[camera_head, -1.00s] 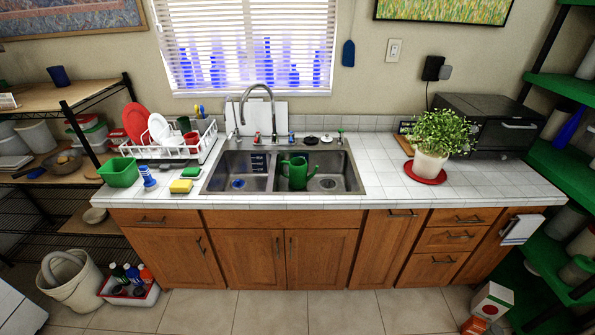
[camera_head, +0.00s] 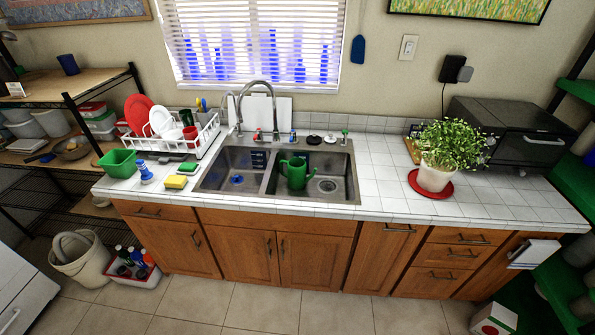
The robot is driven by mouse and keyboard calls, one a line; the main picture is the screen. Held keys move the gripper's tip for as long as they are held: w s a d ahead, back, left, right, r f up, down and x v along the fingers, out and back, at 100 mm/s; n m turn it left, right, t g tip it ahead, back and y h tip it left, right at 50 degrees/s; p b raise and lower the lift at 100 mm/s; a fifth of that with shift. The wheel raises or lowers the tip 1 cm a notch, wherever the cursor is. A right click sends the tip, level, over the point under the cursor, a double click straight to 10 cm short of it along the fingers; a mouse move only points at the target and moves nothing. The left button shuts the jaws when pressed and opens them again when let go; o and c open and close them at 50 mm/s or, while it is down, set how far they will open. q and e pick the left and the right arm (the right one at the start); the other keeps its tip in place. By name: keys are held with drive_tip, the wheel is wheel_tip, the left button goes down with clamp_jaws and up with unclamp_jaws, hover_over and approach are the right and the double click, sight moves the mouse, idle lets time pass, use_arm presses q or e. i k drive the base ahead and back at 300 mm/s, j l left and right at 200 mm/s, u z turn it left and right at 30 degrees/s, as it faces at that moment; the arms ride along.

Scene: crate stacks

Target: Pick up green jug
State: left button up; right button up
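The green jug (camera_head: 296,174), shaped like a watering can, stands upright in the right basin of the steel sink (camera_head: 330,203). Its spout points left and its lower part sits inside the basin. Neither of my grippers shows in the head view.
A curved faucet (camera_head: 259,84) rises behind the sink. A white dish rack (camera_head: 205,140), a green tub (camera_head: 118,163) and a yellow sponge (camera_head: 176,182) are to the left. A potted plant (camera_head: 436,178) on a red saucer stands right. The counter (camera_head: 383,195) between sink and plant is clear.

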sight(296, 180)
drive_tip(key=i+l+u, duration=0.1)
drive_tip(key=l, duration=0.3)
drive_tip(key=i+l+u, duration=0.1)
drive_tip(key=l, duration=0.3)
drive_tip(key=i+l+u, duration=0.1)
drive_tip(key=l, duration=0.3)
drive_tip(key=i, duration=0.1)
